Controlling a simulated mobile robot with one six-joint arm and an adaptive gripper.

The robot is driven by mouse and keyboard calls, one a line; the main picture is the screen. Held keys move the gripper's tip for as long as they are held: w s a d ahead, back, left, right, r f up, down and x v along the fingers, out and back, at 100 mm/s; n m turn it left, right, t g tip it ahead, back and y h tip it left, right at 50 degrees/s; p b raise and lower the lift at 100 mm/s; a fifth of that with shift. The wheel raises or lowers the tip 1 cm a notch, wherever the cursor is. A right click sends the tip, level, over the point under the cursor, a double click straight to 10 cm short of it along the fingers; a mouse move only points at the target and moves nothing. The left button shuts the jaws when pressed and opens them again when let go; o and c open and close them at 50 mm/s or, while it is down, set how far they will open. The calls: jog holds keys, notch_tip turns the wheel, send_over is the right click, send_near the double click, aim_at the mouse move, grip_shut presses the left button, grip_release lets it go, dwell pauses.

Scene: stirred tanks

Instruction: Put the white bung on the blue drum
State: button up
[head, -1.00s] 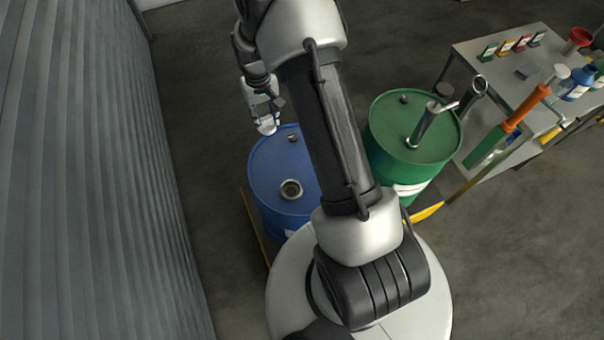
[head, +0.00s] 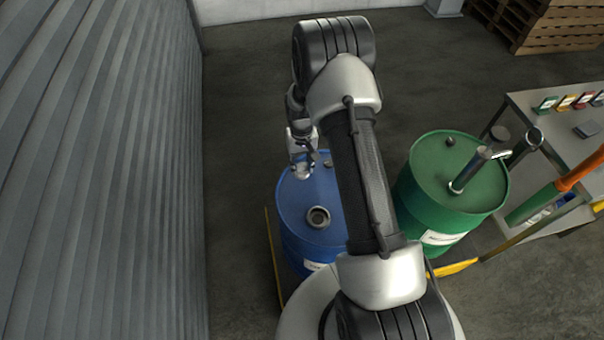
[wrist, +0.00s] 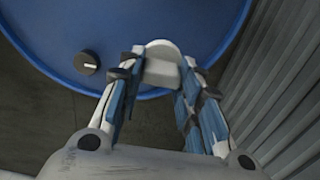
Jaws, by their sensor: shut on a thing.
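The blue drum (head: 318,243) stands upright left of my arm in the head view. Its top has an open ringed hole (head: 318,216) near the front and a small dark cap at the back. My gripper (head: 302,168) is over the drum's far left rim. In the wrist view my gripper (wrist: 160,80) is shut on the white bung (wrist: 163,64), held between the fingertips. The bung overlaps the edge of the blue drum top (wrist: 150,20) in that view; I cannot tell its height above it. The small dark cap (wrist: 87,63) lies left of the bung.
A green drum (head: 450,190) with a metal pump pipe (head: 470,170) stands right of my arm. A bench (head: 560,125) with small coloured boxes is at the right. A corrugated wall (head: 110,180) runs along the left. Pallets (head: 545,25) are at the back.

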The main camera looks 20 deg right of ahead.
aim_at(302, 172)
jog(key=shift+f+b, duration=0.55)
jog(key=shift+f, duration=1.75)
jog(key=shift+f, duration=0.15)
jog(key=o, duration=1)
